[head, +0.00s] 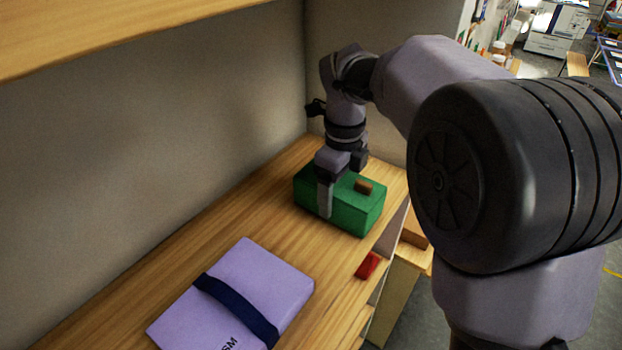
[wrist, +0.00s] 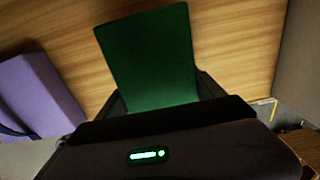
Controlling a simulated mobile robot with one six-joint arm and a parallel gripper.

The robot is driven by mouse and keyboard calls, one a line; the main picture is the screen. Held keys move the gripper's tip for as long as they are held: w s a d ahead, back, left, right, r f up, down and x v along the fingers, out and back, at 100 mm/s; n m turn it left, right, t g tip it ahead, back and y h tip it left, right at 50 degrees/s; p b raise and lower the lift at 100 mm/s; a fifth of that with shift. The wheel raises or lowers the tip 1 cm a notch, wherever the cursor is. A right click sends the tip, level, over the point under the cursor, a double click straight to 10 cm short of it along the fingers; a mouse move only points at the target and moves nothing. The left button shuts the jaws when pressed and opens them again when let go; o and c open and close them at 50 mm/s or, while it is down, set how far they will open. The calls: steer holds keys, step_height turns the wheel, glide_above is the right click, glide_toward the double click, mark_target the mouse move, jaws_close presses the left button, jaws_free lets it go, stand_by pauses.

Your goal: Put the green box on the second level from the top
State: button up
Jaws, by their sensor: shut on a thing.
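The green box (head: 355,208) is at the right end of a wooden shelf board (head: 220,215), near the back corner. A small brown block or knob shows on its top. My gripper (head: 328,195) comes down from above and is shut on the green box. In the wrist view the green box (wrist: 150,58) fills the space between the fingers, over the wood. The box looks level and at or very near the board; I cannot tell whether it touches it.
A lilac box with a dark band (head: 255,280) lies on the same board, to the left and nearer. A small red object (head: 369,265) is at the front edge. Another board (head: 120,30) hangs above. Grey walls close the back and the right end.

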steer(key=shift+d+f, duration=0.1)
steer(key=shift+f, duration=0.35)
steer(key=o, duration=1.5)
steer(key=shift+b, duration=0.3)
steer(key=shift+c, duration=0.2)
